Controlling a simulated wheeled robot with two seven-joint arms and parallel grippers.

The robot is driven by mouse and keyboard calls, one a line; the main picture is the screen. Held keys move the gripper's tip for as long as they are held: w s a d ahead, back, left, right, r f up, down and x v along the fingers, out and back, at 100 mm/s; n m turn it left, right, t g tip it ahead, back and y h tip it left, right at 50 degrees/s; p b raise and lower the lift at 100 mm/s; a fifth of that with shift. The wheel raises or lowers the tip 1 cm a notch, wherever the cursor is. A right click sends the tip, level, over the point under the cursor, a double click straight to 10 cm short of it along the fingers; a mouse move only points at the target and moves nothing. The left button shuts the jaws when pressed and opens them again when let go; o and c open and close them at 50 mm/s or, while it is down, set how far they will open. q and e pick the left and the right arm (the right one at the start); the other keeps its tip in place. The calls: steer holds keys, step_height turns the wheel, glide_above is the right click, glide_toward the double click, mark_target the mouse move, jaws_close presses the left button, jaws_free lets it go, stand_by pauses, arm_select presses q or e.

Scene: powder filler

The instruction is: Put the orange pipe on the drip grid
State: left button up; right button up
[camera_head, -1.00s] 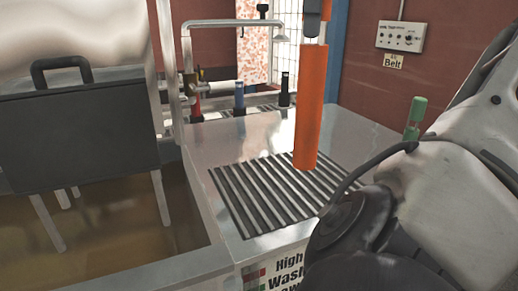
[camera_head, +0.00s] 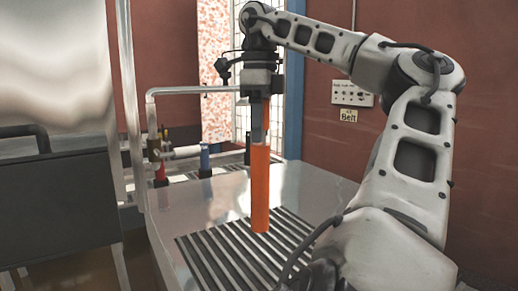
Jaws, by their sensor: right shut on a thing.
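The orange pipe (camera_head: 260,192) hangs upright below my right gripper (camera_head: 258,140), which is shut on its top end. The drip grid (camera_head: 225,262) is a dark slatted panel set in the metal counter. The pipe's lower end shows in front of the grid's far part. I cannot tell whether it touches the slats. Part of the grid's right side is hidden behind my right arm. My left gripper is not in view.
The metal counter (camera_head: 190,205) has free room around the grid. A pipe frame with a blue-handled part (camera_head: 205,160) and a red-based part (camera_head: 160,172) stands behind at left. A dark box (camera_head: 55,200) is at the far left. A control panel (camera_head: 352,93) hangs on the red wall.

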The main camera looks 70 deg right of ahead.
mark_target(259, 149)
steer(key=shift+w+d+f, duration=0.3)
steer(key=shift+d+f, duration=0.4)
steer(key=shift+f, duration=0.2)
steer(key=f, duration=0.3)
steer(key=shift+d+f, duration=0.2)
steer(key=shift+f, duration=0.05)
steer(key=shift+f+b, duration=0.1)
steer(key=shift+b, duration=0.25)
steer(key=o, duration=1)
